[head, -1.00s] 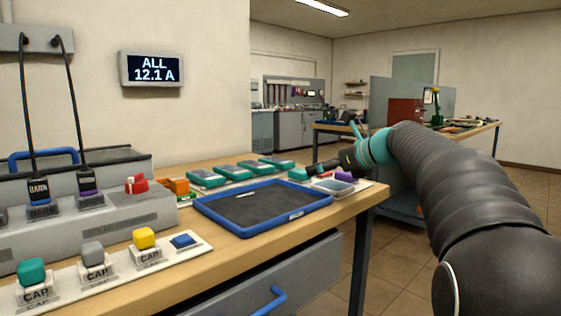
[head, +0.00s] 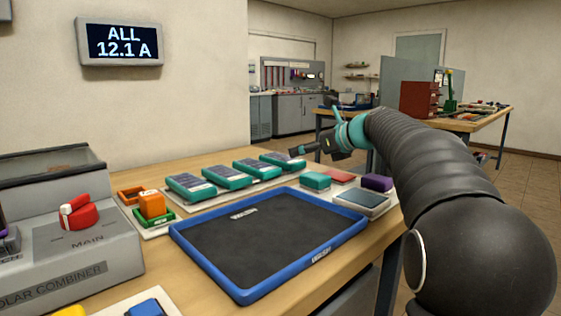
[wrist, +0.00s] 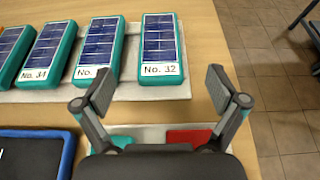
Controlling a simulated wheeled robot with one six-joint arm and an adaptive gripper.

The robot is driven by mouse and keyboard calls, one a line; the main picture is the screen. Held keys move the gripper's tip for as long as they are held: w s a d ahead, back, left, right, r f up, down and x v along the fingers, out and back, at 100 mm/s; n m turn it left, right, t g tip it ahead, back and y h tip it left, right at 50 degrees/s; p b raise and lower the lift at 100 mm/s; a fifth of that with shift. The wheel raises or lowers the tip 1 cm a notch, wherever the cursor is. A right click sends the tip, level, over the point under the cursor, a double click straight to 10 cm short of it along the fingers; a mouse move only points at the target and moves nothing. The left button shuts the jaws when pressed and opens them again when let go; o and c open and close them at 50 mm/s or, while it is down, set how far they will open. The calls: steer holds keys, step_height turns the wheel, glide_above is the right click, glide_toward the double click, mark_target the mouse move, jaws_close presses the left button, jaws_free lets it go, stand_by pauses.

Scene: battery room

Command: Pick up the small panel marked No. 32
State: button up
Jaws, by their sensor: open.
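The small panel marked No. 32 (wrist: 160,45) lies on a pale strip at the top middle of the wrist view. It has a teal case, blue cells and a white label. In the head view it appears to be the far right panel (head: 285,160) of the row. My gripper (wrist: 161,90) is open and empty, its fingertips apart near the label end of the panel. In the head view my gripper (head: 298,151) hangs near the right end of the row, and its fingers are small there.
Similar teal panels stand to the left, one marked No. 34 (wrist: 45,55). A blue-rimmed tray (head: 246,296) lies in front. Teal, red and purple blocks (head: 377,182) sit to the right. The solar combiner (head: 80,265) stands at left, with orange pieces (head: 152,204) beside it.

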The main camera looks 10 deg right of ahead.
mark_target(282, 157)
steer(key=x, duration=0.9)
steer(key=shift+w+a+f, duration=0.2)
steer(key=shift+w, duration=0.05)
steer(key=c, duration=1.4)
